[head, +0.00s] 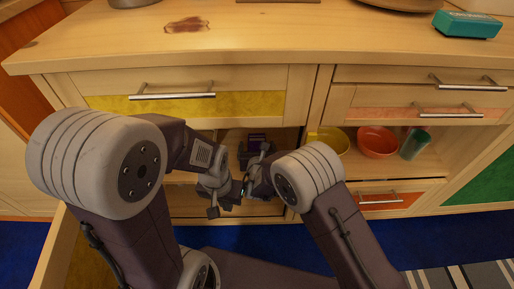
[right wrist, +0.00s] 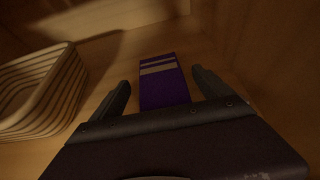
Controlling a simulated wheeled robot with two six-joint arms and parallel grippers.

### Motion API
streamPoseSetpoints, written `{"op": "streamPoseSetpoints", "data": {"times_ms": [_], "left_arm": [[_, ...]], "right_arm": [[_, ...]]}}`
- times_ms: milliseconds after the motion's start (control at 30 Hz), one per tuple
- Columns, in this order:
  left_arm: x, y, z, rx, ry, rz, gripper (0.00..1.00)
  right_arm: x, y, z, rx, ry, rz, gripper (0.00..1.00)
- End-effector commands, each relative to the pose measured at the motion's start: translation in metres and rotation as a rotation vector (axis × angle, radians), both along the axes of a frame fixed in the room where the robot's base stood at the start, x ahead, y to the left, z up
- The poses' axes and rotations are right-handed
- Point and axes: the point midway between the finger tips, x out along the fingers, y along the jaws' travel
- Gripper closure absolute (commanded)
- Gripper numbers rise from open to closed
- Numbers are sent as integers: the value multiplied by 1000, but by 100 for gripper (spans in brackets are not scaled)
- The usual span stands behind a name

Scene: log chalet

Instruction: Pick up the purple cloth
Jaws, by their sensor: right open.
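The purple cloth (right wrist: 164,92) with pale stripes lies flat on the wooden floor of a cabinet compartment. In the right wrist view it lies ahead of and between the fingers of my right gripper (right wrist: 160,79), which is open; the near part of the cloth is hidden by the gripper body. In the head view a small part of the cloth (head: 257,138) shows inside the open compartment, just beyond my right gripper (head: 257,160). My left gripper (head: 228,198) is lower, in front of the compartment; its fingers are too small and overlapped to read.
A striped basket (right wrist: 42,92) stands left of the cloth in the compartment. A yellow bowl (head: 331,141), a red-orange bowl (head: 377,142) and a green cup (head: 414,144) are on the shelf to the right. The countertop (head: 250,40) overhangs above. An open drawer or door edge (head: 58,245) is at lower left.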

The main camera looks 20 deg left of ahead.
Motion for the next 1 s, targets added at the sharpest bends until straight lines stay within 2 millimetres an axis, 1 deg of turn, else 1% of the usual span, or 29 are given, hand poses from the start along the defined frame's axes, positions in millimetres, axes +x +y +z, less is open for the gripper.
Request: {"op": "streamPoseSetpoints", "data": {"times_ms": [33,67,100,167,200,267,467,567,667,833,867,1000], "left_arm": [[0,0,1,0,0,0,100],[0,0,1,0,0,0,100],[0,0,1,0,0,0,100],[0,0,1,0,0,0,100],[0,0,1,0,0,0,100],[0,0,1,0,0,0,100],[0,0,1,0,0,0,100],[0,0,5,0,0,0,100],[0,0,15,0,0,0,100],[0,0,40,0,0,0,100],[0,0,41,0,0,0,100],[0,0,58,0,0,0,100]], "right_arm": [[0,0,0,0,0,0,11],[0,0,0,0,0,0,19],[0,0,1,0,0,0,30],[0,0,1,0,0,0,47],[0,0,1,0,0,0,58],[0,0,1,0,0,0,74],[0,0,1,0,-1,0,75],[0,0,6,1,-1,0,75],[0,0,19,1,-2,0,75],[-2,-1,53,1,-2,0,75],[-9,-4,54,-2,1,1,75],[-38,-19,73,-3,1,2,75]]}}
